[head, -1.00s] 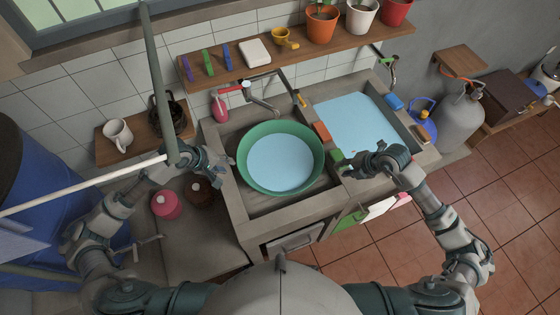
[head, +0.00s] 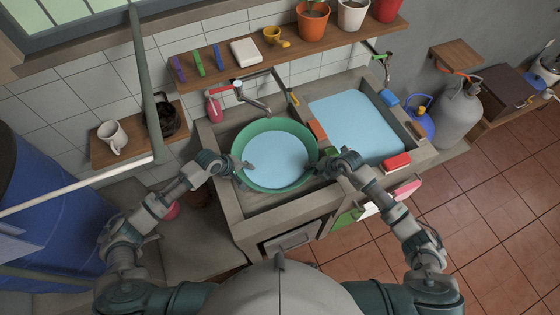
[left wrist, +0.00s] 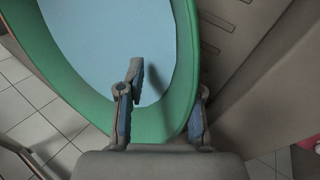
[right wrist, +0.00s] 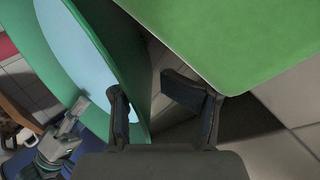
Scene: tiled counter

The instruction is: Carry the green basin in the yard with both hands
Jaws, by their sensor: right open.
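The green basin (head: 312,178), with pale blue water (head: 275,158) in it, sits in the left sink compartment. My left gripper (head: 236,168) is at the basin's left rim. In the left wrist view its open fingers (left wrist: 163,112) straddle the green rim (left wrist: 150,122), one over the inside and one outside. My right gripper (head: 328,165) is at the right rim. In the right wrist view its open fingers (right wrist: 160,108) lie either side of the basin wall (right wrist: 135,75). Whether any finger touches the rim is unclear.
The right compartment (head: 350,125) holds water. A red block (head: 397,162), an orange block (head: 317,131) and a blue block (head: 389,97) lie on the sink edges. A tap (head: 255,103) stands behind the basin. A large green surface (right wrist: 240,40) is close to my right gripper.

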